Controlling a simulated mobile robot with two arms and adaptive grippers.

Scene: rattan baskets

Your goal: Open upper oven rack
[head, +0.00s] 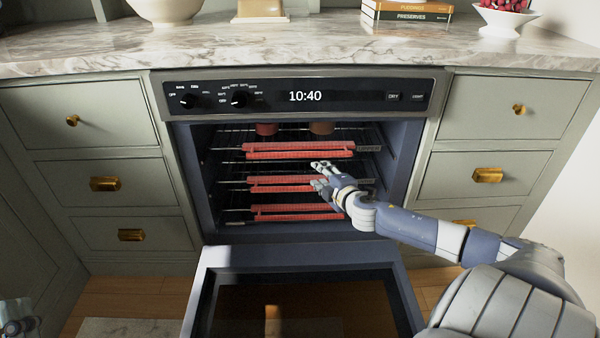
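The oven (189,172) has its door (212,290) folded down and open. Inside are three wire racks, each with red bars along its front. The upper rack (298,148) sits within the oven cavity, with a reddish item (267,128) and a brownish item (321,128) above it, their tops hidden. My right gripper (318,175) is in front of the oven opening, just below the upper rack's red front and near the middle rack (280,181). Its fingers are spread apart with nothing between them. My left gripper (20,326) shows only partly at the bottom left corner, far from the racks.
A lower rack (290,211) is below. Drawers with brass handles flank the oven. The marble countertop (300,45) above holds bowls and stacked books (405,12). The open door covers the floor area in front of the oven.

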